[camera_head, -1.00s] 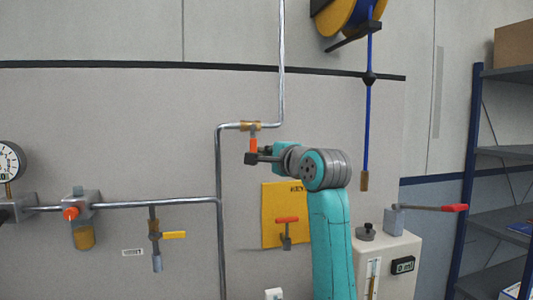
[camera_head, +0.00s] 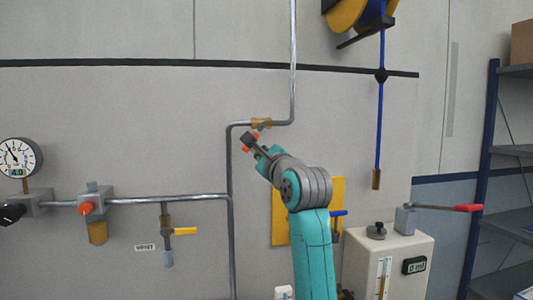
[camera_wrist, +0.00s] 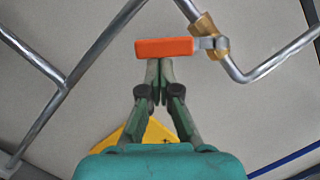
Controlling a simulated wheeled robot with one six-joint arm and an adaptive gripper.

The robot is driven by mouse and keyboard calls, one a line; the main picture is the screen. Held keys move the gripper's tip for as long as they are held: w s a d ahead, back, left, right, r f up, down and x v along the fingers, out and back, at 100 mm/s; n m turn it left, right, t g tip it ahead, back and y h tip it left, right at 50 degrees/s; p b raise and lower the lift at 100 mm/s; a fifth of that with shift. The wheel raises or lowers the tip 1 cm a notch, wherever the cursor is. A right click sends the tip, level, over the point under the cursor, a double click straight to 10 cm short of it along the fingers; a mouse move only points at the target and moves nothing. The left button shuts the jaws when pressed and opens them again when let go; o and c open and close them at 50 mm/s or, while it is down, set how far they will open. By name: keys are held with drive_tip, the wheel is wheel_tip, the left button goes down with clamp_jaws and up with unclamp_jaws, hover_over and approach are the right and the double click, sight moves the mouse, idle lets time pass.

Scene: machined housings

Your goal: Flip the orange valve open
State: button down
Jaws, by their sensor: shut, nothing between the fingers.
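The orange valve handle (camera_wrist: 165,48) joins a brass valve body (camera_wrist: 208,35) on the upper steel pipe. In the head view the brass body (camera_head: 262,123) is in sight, and the handle (camera_head: 257,133) slants down and left from it, partly hidden behind my gripper. My gripper (camera_head: 247,137) is shut and empty, its fingers pointing up and left across the handle. In the wrist view the closed fingertips (camera_wrist: 159,63) meet the handle's lower edge near its middle. They look to be touching it, not gripping it.
A yellow panel (camera_head: 280,222) with a blue-handled valve (camera_head: 338,213) is partly behind my arm. A yellow-handled valve (camera_head: 180,231), an orange-knobbed regulator (camera_head: 88,208) and a gauge (camera_head: 18,157) are at left. A blue hose (camera_head: 380,120) hangs at right, above a red lever (camera_head: 467,208).

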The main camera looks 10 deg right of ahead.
drive_tip(key=a+r+m, duration=0.1)
drive_tip(key=a+r, duration=0.3)
drive_tip(key=shift+a, duration=0.3)
idle(0.5)
drive_tip(key=shift+r, duration=0.2)
idle(0.4)
drive_tip(key=s+f, duration=0.7)
drive_tip(key=s, duration=0.2)
drive_tip(key=shift+s, duration=0.35)
